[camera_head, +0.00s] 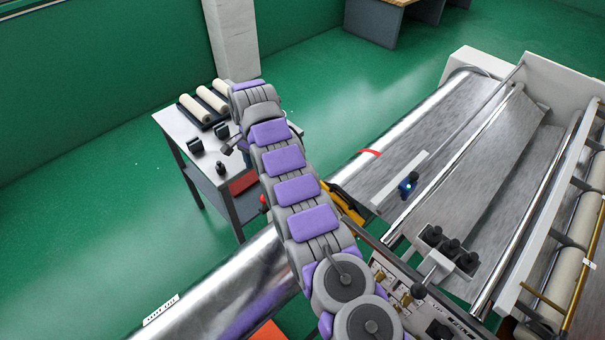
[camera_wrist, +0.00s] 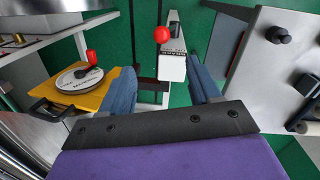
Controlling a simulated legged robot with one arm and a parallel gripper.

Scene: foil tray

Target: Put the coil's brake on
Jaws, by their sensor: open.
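The shiny silver coil (camera_head: 205,305) lies along the lower left of the head view, partly behind my arm. The head view does not clearly show my fingers.
A side table (camera_head: 179,125) with pale rolls (camera_head: 197,108) and small dark parts stands at the left. The machine's metal bed (camera_head: 470,130) and a control panel (camera_head: 405,290) are to the right. Green floor (camera_head: 90,240) is open at the left.

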